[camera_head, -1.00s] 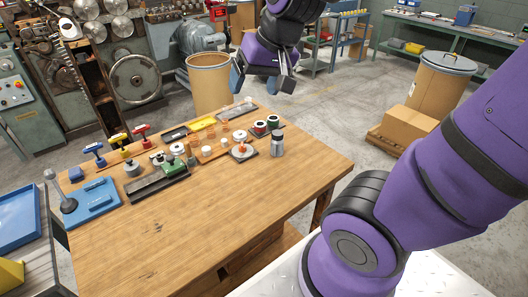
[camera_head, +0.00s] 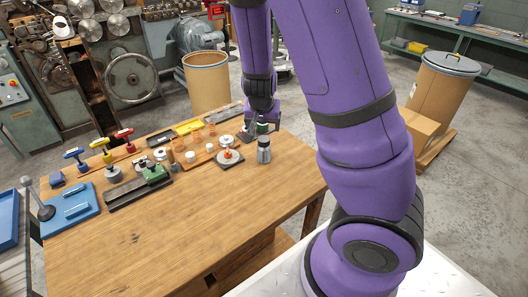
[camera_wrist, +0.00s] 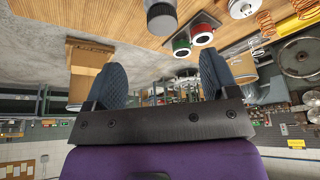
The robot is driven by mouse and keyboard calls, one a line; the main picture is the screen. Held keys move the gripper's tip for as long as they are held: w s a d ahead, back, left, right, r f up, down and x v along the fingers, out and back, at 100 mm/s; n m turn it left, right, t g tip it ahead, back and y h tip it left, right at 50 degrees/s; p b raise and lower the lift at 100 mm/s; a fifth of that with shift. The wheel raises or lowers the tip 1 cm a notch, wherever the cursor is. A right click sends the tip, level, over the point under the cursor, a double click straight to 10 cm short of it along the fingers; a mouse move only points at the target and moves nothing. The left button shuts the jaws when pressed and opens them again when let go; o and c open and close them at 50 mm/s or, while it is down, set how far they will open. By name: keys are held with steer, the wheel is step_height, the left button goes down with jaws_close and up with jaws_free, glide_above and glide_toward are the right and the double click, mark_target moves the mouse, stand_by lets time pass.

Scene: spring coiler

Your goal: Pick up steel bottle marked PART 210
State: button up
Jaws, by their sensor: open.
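A steel bottle (camera_head: 264,151) with a dark top stands upright near the right side of the wooden table. Its marking is too small to read. In the wrist view a grey cylinder with a dark end, seemingly this bottle (camera_wrist: 161,20), is cut off by the top edge. My gripper (camera_head: 262,126) is just behind the bottle in the head view, partly hidden by my arm. In the wrist view my gripper (camera_wrist: 162,72) shows two blue fingers spread wide with nothing between them. It is apart from the bottle.
Several tools fill the table's far left. The table's near part (camera_head: 170,225) is clear.

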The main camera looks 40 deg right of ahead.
mark_target(264, 139)
steer(key=shift+x, duration=5.55)
steer(key=shift+w+a, duration=0.1)
steer(key=shift+a, duration=0.05)
steer(key=c, duration=1.1)
steer(key=shift+r, duration=0.2)
